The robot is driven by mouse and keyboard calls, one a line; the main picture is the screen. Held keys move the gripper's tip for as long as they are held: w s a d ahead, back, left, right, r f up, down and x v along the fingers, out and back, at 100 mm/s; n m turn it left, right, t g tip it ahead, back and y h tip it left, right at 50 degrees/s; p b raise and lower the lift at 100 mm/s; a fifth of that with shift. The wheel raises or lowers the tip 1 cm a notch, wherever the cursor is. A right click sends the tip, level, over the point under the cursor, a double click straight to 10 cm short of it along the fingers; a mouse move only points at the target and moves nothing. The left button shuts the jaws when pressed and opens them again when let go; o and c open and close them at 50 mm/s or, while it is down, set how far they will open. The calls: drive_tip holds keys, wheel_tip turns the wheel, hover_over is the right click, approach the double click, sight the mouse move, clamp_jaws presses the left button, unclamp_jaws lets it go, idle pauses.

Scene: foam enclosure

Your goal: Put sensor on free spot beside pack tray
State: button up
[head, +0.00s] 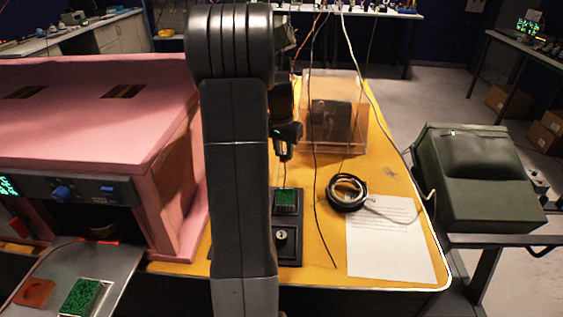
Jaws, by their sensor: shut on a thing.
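My gripper (285,153) is right of my dark arm, above the yellow table, with its jaws pointing down. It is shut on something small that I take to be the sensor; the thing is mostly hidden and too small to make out. Below it a black tray (291,258), likely the pack tray, lies flat on the table. It holds a green block (286,197) at its far end and a round silver-and-black part (281,237) nearer. My arm hides the tray's left part. My gripper appears apart from the tray.
A coiled black cable (347,193) and white paper sheet (390,240) lie right of the tray. A clear box (333,110) stands behind. A pink foam enclosure (95,110) fills the left. A dark loose wire (315,190) crosses the table. Bare yellow table (329,225) shows beside the tray.

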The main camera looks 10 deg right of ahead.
sight(282, 154)
drive_tip(key=shift+f, duration=2.15)
drive_tip(key=o, duration=1)
drive_tip(key=shift+c, duration=0.2)
drive_tip(key=shift+r, duration=0.1)
wheel_tip(282, 154, up, 12)
drive_tip(key=s+a, duration=0.1)
drive_tip(key=shift+s, duration=0.25)
drive_tip(key=shift+a, duration=0.1)
